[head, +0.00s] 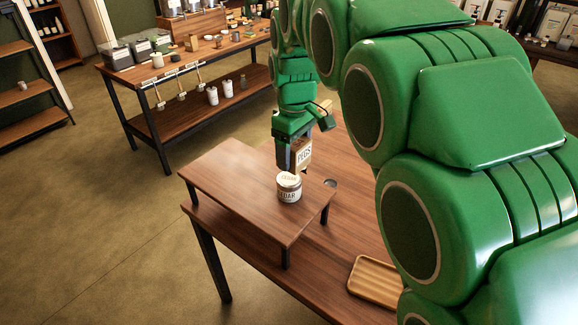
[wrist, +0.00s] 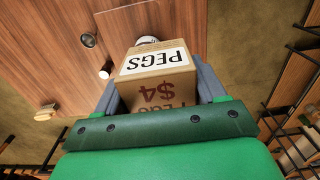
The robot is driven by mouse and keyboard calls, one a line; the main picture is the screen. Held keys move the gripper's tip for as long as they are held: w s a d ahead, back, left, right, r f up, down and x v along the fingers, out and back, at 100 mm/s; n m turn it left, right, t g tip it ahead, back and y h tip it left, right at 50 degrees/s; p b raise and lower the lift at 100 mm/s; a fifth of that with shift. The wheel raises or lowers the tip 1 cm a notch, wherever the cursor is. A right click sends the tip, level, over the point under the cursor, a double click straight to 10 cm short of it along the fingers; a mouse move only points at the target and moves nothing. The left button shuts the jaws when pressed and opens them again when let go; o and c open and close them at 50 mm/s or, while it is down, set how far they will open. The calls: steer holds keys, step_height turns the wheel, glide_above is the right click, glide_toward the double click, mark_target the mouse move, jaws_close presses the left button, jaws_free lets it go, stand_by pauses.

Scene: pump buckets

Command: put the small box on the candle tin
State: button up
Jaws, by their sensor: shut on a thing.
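The small box (head: 304,157) is tan cardboard with a white "PEGS" label. It also fills the middle of the wrist view (wrist: 155,80), where "$4" shows on its side. My gripper (head: 294,160) is shut on it, with one grey finger on each side in the wrist view. The candle tin (head: 289,192) is a short round tin with a pale lid and a label, upright on a low wooden riser (head: 225,190). The box appears just above and behind the tin in the head view. In the wrist view the box mostly hides a pale round thing (wrist: 147,40), probably the tin.
The riser stands on a wooden table (head: 315,250). A small dark round item (head: 331,183) is right of the tin, and a ribbed wooden tray (head: 375,281) lies at the front right. A brush (wrist: 47,112) shows in the wrist view. The riser's left part is clear.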

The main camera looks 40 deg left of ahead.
glide_above(289, 178)
step_height(289, 178, down, 6)
steer(key=shift+f, duration=1.65)
steer(key=shift+f, duration=0.15)
steer(key=o, duration=1)
step_height(289, 178, up, 12)
steer(key=shift+r, duration=0.2)
